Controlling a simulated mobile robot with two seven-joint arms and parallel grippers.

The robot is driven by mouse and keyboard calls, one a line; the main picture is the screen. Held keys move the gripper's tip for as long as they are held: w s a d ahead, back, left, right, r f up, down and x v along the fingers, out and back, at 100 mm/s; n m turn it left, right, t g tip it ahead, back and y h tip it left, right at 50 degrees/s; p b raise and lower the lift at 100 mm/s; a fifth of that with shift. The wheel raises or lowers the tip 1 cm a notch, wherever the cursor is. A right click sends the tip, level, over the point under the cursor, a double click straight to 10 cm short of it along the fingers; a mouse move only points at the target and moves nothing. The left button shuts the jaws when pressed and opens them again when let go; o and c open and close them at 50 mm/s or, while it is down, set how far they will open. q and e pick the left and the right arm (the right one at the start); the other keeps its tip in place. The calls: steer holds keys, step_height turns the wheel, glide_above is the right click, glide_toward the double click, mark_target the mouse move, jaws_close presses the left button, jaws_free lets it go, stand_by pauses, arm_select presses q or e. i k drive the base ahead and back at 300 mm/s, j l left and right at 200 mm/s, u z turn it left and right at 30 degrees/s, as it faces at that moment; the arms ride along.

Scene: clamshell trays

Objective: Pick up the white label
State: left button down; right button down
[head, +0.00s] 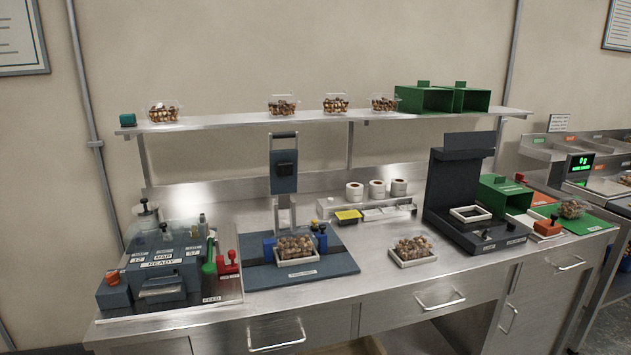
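Neither of my grippers is in the head view. I cannot tell for sure which thing is the white label. Three white rolls (377,189), which look like label rolls, stand on a raised metal ledge at the back middle of the counter. In front of them, a flat white piece (372,214) lies beside a yellow-topped block (348,215). It may be a label, but it is too small to tell. Nothing is seen touching it.
A blue press (285,178) with a filled tray on its base stands to the left. Another filled tray (411,250) sits right of it on the steel counter (360,285). A dark machine (460,185) stands further right. A shelf (230,122) with filled clamshells runs above.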

mark_target(408, 207)
steer(key=i+l, duration=1.4)
steer(key=l, duration=0.15)
